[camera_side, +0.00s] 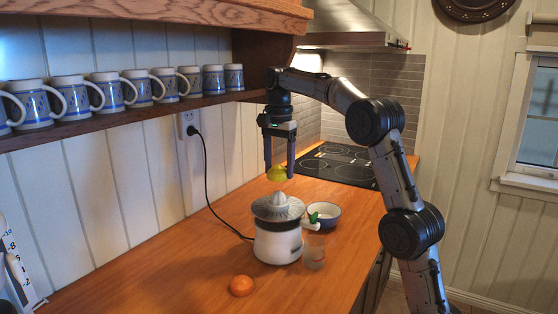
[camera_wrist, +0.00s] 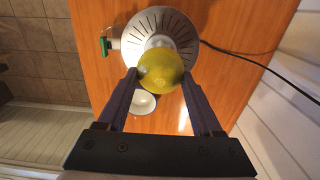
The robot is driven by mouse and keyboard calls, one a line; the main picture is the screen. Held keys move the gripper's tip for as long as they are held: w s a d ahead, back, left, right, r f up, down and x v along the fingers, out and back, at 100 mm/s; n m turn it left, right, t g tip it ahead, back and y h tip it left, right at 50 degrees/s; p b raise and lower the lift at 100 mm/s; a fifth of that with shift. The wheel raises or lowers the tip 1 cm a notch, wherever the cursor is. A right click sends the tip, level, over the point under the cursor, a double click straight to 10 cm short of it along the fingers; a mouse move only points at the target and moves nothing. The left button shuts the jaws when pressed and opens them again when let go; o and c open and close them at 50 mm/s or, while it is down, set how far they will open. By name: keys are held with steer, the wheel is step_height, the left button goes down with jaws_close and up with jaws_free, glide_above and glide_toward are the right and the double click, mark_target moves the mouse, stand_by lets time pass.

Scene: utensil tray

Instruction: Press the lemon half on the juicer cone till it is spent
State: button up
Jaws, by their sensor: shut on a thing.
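A yellow lemon half (camera_side: 277,173) is held between the fingers of my gripper (camera_side: 278,170), above the juicer and apart from it. In the wrist view the lemon half (camera_wrist: 161,70) sits between the two fingertips of my gripper (camera_wrist: 160,80) and its rounded side faces the camera. The juicer (camera_side: 278,240) is a white electric one with a grey ribbed top and a green-tipped spout. It stands upright on the counter. In the wrist view the juicer's slotted top (camera_wrist: 160,22) shows behind the lemon, and the lemon hides part of it. The lemon's cut face is hidden.
A clear glass (camera_side: 314,252) stands by the spout, and a bowl (camera_side: 324,214) sits behind it. A black cord (camera_side: 208,180) runs to the wall outlet. Several mugs (camera_side: 110,92) line the shelf on the left.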

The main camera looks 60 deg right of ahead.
steer(key=shift+f, duration=2.55)
steer(key=shift+s+f, duration=0.1)
steer(key=shift+f, duration=0.65)
stand_by(4.7)
